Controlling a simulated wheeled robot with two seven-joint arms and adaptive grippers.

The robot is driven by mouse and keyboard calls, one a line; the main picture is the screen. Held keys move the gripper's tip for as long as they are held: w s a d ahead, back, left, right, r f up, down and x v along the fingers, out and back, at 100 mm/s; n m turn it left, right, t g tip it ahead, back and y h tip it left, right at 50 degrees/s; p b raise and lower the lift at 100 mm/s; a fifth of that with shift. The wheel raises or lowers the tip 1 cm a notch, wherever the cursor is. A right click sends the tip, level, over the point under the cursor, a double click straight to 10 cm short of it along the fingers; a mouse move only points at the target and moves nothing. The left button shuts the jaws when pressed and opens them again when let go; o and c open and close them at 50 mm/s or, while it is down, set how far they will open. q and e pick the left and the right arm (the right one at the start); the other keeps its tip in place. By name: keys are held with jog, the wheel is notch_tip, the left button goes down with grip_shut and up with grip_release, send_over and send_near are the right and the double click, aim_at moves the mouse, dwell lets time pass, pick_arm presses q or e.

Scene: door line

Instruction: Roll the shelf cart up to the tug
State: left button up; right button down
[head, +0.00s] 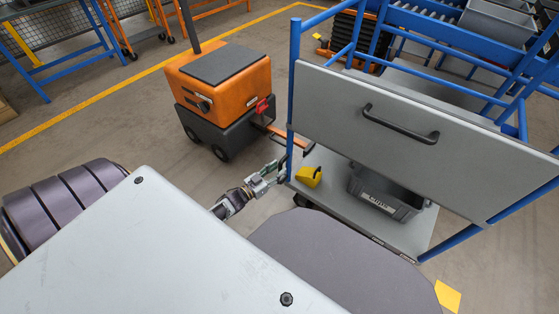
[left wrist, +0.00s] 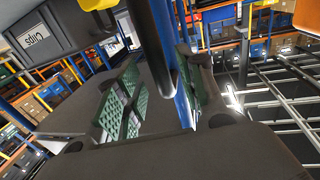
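The shelf cart (head: 375,212) has blue posts, a grey front panel (head: 400,120) with a black handle (head: 400,127), and a low grey deck. The orange and dark grey tug (head: 225,85) stands to its left and farther back, its red coupling (head: 262,106) and orange bar towards the cart. My left gripper (head: 280,174) is at the cart's near left post. In the left wrist view, its green-padded fingers (left wrist: 160,95) stand apart on either side of a dark upright bar (left wrist: 150,40) beside a blue post (left wrist: 182,100). Contact is unclear. My right gripper is out of view.
A grey bin (head: 385,193) and a yellow object (head: 309,176) sit on the cart's deck. A blue roller rack (head: 440,30) with a grey tote stands behind the cart. A yellow floor line (head: 90,101) runs behind the tug.

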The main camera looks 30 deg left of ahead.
pick_arm(q)
jog(key=v, duration=0.9)
jog(key=shift+s, duration=0.3)
jog(key=shift+a+r, duration=0.1)
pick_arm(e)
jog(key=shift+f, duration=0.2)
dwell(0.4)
